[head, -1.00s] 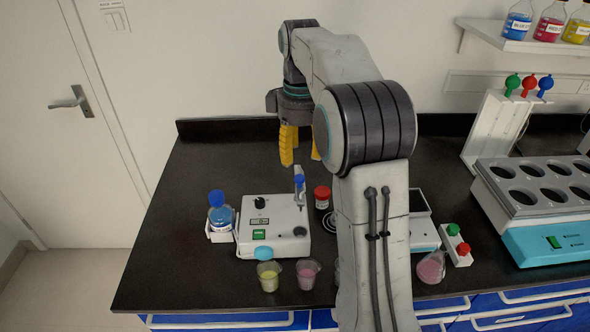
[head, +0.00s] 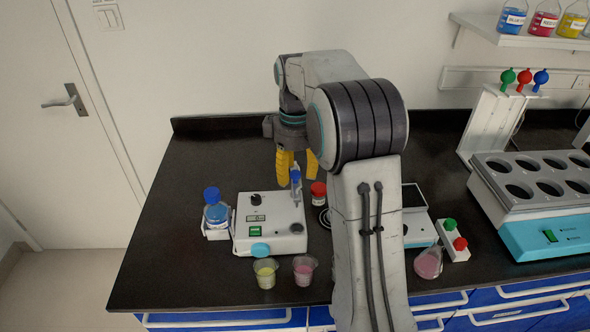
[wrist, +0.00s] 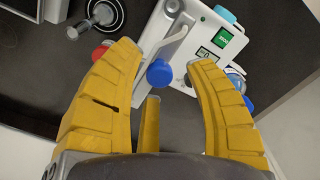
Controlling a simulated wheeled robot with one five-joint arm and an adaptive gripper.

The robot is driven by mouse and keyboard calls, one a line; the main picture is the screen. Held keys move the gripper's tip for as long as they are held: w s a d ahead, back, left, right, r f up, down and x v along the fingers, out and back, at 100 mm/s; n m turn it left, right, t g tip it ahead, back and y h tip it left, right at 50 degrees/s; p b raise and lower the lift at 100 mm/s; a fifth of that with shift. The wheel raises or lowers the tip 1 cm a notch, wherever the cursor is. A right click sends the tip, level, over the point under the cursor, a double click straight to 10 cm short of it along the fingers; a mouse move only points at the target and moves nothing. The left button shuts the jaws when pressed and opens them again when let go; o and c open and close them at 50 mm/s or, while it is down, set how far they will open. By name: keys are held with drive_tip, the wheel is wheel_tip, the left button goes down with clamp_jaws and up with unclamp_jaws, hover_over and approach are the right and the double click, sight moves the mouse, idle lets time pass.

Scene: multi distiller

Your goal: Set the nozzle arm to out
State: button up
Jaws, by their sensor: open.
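The white distiller box (head: 262,226) stands on the dark bench left of my arm, with a green switch and a dark knob on it. Its grey nozzle arm (head: 296,190), with a blue cap (head: 295,172), rises at the box's back right. In the wrist view, the nozzle arm (wrist: 170,35) runs from the top down toward the blue cap (wrist: 160,74), which lies between my yellow fingers in the picture. My gripper (wrist: 163,60) is open and empty. In the head view, my gripper (head: 298,180) is just behind and above the nozzle arm. Contact cannot be told.
A red-capped jar (head: 318,194) stands close right of the nozzle arm. A blue-capped bottle (head: 216,214) is left of the box. Cups of yellow (head: 265,273) and pink (head: 304,271) liquid stand in front. The bench's back left is clear.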

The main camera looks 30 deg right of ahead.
drive_tip(key=shift+c, duration=0.2)
clamp_jaws()
drive_tip(key=shift+d, duration=0.1)
drive_tip(key=w+d+n+p, duration=0.2)
drive_tip(key=d+n+p, duration=0.4)
drive_tip(key=n, duration=0.9)
drive_tip(key=shift+d+p, duration=0.3)
drive_tip(key=shift+d, duration=0.6)
drive_tip(key=shift+f, duration=0.1)
